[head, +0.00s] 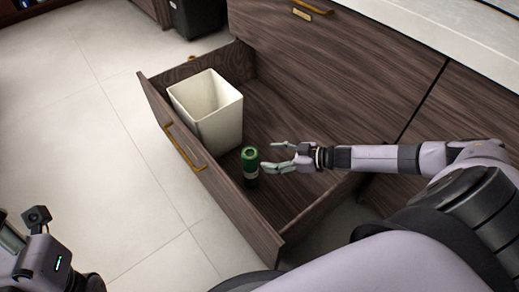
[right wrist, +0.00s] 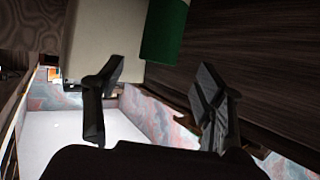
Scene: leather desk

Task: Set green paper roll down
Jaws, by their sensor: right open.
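The green paper roll (head: 250,167) stands upright inside the open drawer, close to the white bin. It also shows at the top of the right wrist view (right wrist: 163,34). My right gripper (head: 268,156) is open and empty, just to the right of the roll, with its fingers pointing left towards it. In the right wrist view, the two dark fingers (right wrist: 160,72) are spread wide, with the roll beyond their tips and nothing between them. My left gripper (head: 10,234) shows only in part at the lower left edge, so its jaws cannot be made out.
The pulled-out wooden drawer (head: 268,235) has a gold handle (head: 185,147) on its front. The white bin (head: 218,130) stands in it, left of the roll. Drawer floor behind the roll and towards the near end is bare. The cabinet (head: 340,65) rises behind.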

